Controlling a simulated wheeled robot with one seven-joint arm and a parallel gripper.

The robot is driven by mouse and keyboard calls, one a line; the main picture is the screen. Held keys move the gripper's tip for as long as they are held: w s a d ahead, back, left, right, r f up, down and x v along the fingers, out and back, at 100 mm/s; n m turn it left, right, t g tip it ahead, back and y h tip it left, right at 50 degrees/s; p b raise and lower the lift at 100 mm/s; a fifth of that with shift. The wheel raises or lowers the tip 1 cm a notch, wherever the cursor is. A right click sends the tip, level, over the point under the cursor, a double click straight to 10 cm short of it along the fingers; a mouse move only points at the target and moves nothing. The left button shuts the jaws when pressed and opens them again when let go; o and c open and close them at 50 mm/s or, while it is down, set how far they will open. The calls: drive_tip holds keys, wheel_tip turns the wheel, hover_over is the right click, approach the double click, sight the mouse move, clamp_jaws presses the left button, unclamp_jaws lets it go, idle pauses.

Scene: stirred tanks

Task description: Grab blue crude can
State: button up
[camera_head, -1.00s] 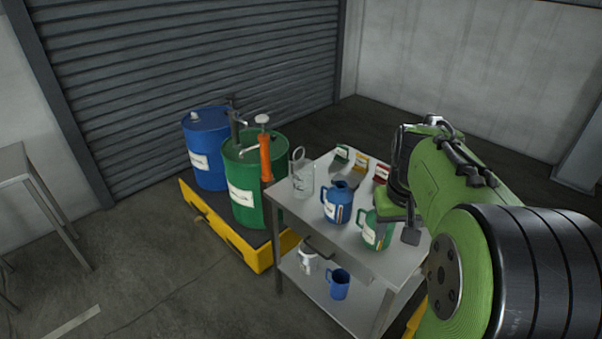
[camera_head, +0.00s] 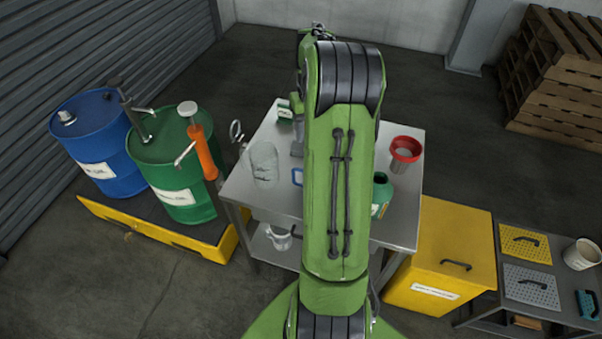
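A small piece of a blue can (camera_head: 297,177) shows on the metal table at the left edge of my arm. My arm hides the rest of it, and its label cannot be read. My arm reaches over the table from the bottom of the picture. A grey part at the end of my arm, perhaps my gripper (camera_head: 297,148), shows just above the blue piece. Its fingers cannot be made out, so I cannot tell whether it is open or touches the can.
A clear beaker (camera_head: 264,162), a green can (camera_head: 381,193) and a red-rimmed funnel (camera_head: 404,152) stand on the table (camera_head: 400,232). Blue (camera_head: 97,150) and green (camera_head: 165,150) drums stand left on a yellow pallet. A yellow box (camera_head: 440,255) and a cart are right.

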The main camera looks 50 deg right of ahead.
drive_tip(key=f, duration=0.5)
drive_tip(key=f+b, duration=0.1)
drive_tip(key=f, duration=0.3)
drive_tip(key=f+b, duration=0.1)
drive_tip(key=f, duration=0.4)
drive_tip(key=shift+s+a+f, duration=0.15)
drive_tip(key=shift+s+f, duration=0.15)
drive_tip(key=shift+s, duration=0.1)
drive_tip(key=shift+w+f, duration=0.1)
drive_tip(key=shift+f, duration=0.35)
drive_tip(key=shift+r, duration=0.1)
clamp_jaws()
